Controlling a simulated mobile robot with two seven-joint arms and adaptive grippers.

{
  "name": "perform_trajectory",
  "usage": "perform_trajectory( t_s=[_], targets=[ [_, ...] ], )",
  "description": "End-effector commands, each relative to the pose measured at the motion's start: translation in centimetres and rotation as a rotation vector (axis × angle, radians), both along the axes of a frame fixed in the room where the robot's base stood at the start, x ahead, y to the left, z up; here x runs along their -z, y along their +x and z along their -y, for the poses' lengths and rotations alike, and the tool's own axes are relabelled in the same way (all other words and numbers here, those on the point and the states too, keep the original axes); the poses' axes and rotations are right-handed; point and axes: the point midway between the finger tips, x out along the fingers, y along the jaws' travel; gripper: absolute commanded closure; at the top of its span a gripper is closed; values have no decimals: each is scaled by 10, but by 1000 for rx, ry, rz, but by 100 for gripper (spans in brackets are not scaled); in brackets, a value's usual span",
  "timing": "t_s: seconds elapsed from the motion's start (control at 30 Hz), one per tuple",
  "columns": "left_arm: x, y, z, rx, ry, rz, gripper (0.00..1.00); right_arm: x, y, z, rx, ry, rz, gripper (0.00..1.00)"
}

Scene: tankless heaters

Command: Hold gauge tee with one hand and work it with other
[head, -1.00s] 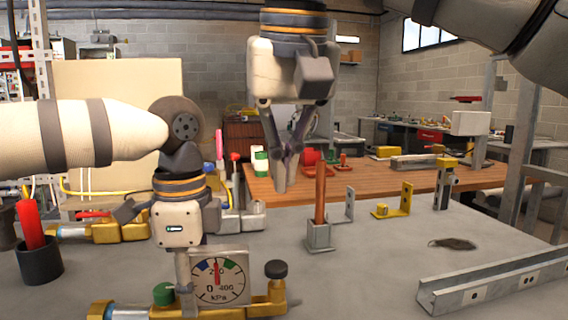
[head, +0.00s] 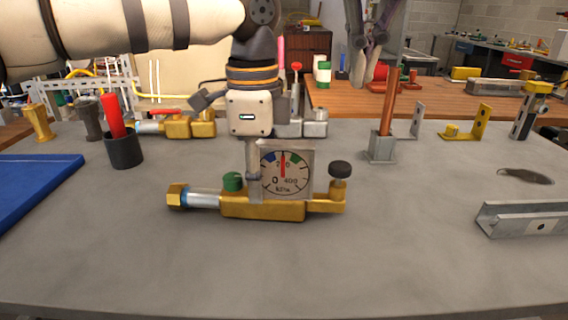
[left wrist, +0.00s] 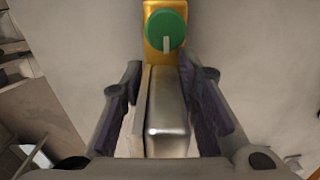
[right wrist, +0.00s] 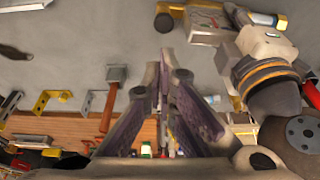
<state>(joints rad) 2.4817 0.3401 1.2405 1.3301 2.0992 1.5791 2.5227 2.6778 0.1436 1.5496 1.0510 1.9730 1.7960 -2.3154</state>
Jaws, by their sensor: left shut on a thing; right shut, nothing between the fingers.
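The gauge tee (head: 265,208) has a brass body, a green knob (head: 233,181), a black knob (head: 340,169) and a square dial (head: 286,171) with a red needle pointing nearly straight up. It appears level, at the table surface; its contact with the table is hard to judge. My left gripper (head: 253,168) points down and is shut on the tee at the dial's left edge. In the left wrist view, a silver block of the tee (left wrist: 167,115) lies between the fingers, with the green knob beyond. My right gripper (head: 369,72) is shut and empty, above and behind the tee, near a copper pipe.
The copper pipe (head: 389,100) stands in a grey socket behind right. A grey channel (head: 525,218) lies at right, a blue mat (head: 30,185) at left. A black cup (head: 124,150) holds a red stick. Brass fittings (head: 190,126) sit behind. The table's front is clear.

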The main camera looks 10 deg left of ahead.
Motion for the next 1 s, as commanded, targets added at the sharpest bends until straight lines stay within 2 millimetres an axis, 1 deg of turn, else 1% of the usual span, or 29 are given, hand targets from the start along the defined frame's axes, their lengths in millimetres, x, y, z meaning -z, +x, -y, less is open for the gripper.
perform_trajectory(
  t_s=[0.47,0.53,0.6,0.7,1.0],
  targets=[
    [0,0,0,0,0,0,100,0,0,0,0,0,0,100],
    [0,0,0,0,0,0,100,-4,0,0,1,0,1,100],
    [0,0,0,0,0,0,100,-15,1,-1,3,1,2,100],
    [0,0,0,0,0,0,100,-23,0,-1,1,0,-1,100],
    [0,0,0,0,0,0,100,-21,1,-1,-1,-2,-3,100]
  ],
)
